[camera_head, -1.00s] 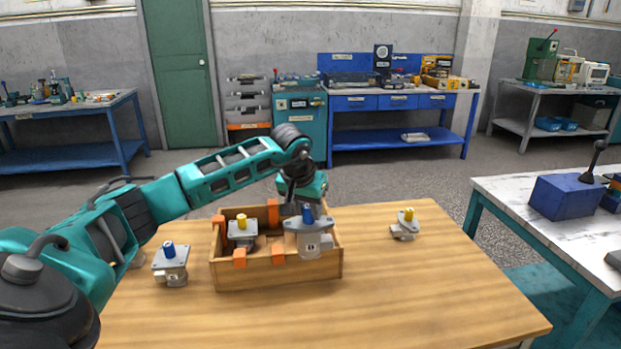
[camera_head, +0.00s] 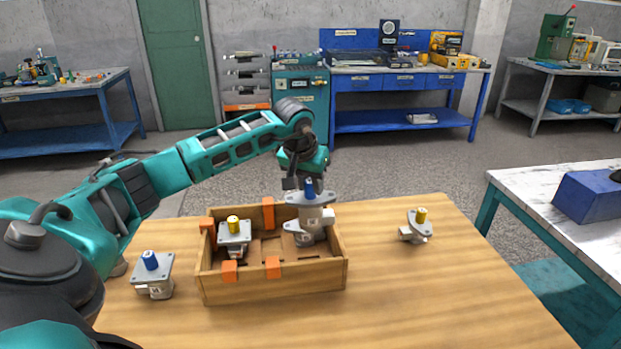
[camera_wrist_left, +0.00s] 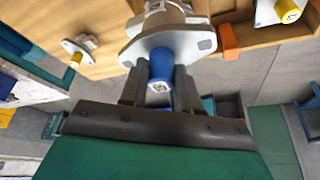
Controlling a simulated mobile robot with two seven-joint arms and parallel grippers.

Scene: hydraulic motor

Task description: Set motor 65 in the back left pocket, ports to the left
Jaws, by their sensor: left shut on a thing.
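My left gripper (camera_head: 303,184) is shut on the blue shaft cap of a grey motor (camera_head: 308,220). The motor hangs upright, its flange level, over the right part of the wooden crate (camera_head: 275,292). In the left wrist view, the blue cap (camera_wrist_left: 161,66) sits between my fingers (camera_wrist_left: 160,92) above the flange (camera_wrist_left: 196,44). A yellow-capped motor (camera_head: 234,236) stands in the crate's left part. A blue-capped motor (camera_head: 154,279) stands on the table left of the crate, a yellow-capped one (camera_head: 416,230) to the right. I cannot read the motor numbers. My right gripper is out of view.
Orange blocks (camera_head: 229,271) sit on the crate's walls and dividers. The wooden table (camera_head: 430,300) is clear at the front right. A white-topped bench (camera_head: 540,195) with a blue box (camera_head: 590,196) stands to the right.

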